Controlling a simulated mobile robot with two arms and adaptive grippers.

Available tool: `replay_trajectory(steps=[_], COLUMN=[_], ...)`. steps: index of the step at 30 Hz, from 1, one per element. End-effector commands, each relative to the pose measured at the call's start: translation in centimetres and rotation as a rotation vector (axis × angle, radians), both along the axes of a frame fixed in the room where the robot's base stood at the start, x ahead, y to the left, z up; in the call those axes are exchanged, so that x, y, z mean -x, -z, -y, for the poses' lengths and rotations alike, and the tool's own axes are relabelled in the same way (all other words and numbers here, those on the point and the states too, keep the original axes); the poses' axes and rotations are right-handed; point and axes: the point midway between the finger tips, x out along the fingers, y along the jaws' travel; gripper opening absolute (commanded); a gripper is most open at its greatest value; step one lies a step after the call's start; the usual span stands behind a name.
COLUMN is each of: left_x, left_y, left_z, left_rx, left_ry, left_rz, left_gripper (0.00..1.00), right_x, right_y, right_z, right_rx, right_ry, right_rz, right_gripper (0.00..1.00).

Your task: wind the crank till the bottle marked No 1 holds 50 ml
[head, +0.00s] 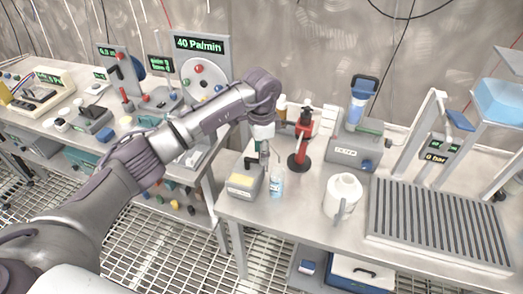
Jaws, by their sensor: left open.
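My left gripper (262,154) points down over the front left of the right-hand bench. It is open, just above a grey box (243,185) with a yellowish label. Dark and green parts on top of that box sit under and beside the fingers; I cannot make out a crank handle there clearly, nor whether the fingers touch it. A small clear bottle (276,184) with a blue label or contents stands upright just right of the box. Its marking and level are too small to read. My right gripper is not in view.
Right of the bottle stand a red and black stand (300,150), a white jug (342,195) and a grey unit (354,148) with a blue-topped container. A slatted tray (440,225) fills the bench's right. The left bench holds a panel reading 40 Pa/min (202,45). Some bench top before the jug is bare.

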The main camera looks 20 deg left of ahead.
Motion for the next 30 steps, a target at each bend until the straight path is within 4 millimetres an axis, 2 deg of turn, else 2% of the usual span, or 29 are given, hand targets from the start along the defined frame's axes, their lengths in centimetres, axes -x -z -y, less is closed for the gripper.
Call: replay_trajectory(steps=[11,20,30], left_x=[0.01,0.01,0.1], left_y=[0.75,0.71,0.69], left_z=[0.04,0.05,0.03], left_rx=[0.001,0.001,0.0], left_ry=[0.001,0.001,0.024], left_rz=[0.001,0.001,0.001], left_gripper=[0.46,0.0,0.0], right_x=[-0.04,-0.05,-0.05], right_y=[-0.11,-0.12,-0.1], right_z=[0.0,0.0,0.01], right_rx=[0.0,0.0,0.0], right_ry=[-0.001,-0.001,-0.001], right_rz=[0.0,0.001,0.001], right_gripper=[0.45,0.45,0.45])
